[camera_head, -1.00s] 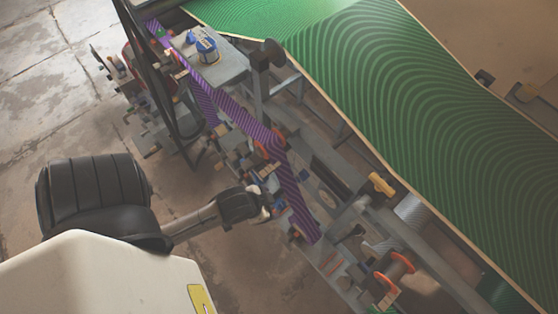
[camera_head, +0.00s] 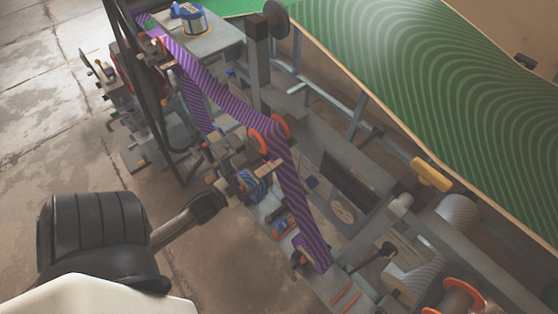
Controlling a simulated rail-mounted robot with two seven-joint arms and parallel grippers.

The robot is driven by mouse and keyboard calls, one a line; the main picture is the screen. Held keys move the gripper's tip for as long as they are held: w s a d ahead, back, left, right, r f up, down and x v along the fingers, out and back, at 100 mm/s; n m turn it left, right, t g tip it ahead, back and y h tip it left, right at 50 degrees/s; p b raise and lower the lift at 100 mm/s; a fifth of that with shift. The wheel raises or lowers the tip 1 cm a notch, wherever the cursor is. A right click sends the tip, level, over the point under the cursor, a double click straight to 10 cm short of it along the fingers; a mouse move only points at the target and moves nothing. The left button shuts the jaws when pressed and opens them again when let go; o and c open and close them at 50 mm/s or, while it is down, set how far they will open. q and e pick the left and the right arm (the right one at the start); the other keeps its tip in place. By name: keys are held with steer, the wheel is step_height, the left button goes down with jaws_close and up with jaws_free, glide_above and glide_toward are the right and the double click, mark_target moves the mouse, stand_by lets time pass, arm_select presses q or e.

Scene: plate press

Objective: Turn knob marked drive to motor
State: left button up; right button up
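My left gripper (camera_head: 224,186) comes in from the left at the near side of the machine (camera_head: 345,178). Its fingertips are small and lie close to a cluster of small blocks and a blue striped part (camera_head: 252,184). I cannot tell whether they touch anything or whether the fingers are open or shut. No marking for drive or motor is legible, so I cannot pick out the knob. A small dark fitting (camera_head: 388,249) shows at the lower right of the machine, but I cannot tell what it is. My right gripper is not in view.
A purple striped belt (camera_head: 297,205) runs down past orange-rimmed pulleys (camera_head: 259,140). A grey table (camera_head: 212,43) holds a blue and white can (camera_head: 192,18). A green striped sheet (camera_head: 440,90) covers the upper right. Bare concrete floor (camera_head: 50,130) lies at left.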

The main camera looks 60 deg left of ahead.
arm_select(q)
steer(key=w+a+b, duration=0.1)
steer(key=w, duration=0.3)
steer(key=w+b, duration=0.1)
steer(key=w, duration=0.4)
steer(key=w+a+b, duration=0.1)
steer(key=w, duration=0.3)
steer(key=shift+w+a+b, duration=0.15)
steer(key=shift+a+b, duration=0.15)
steer(key=shift+a, duration=0.05)
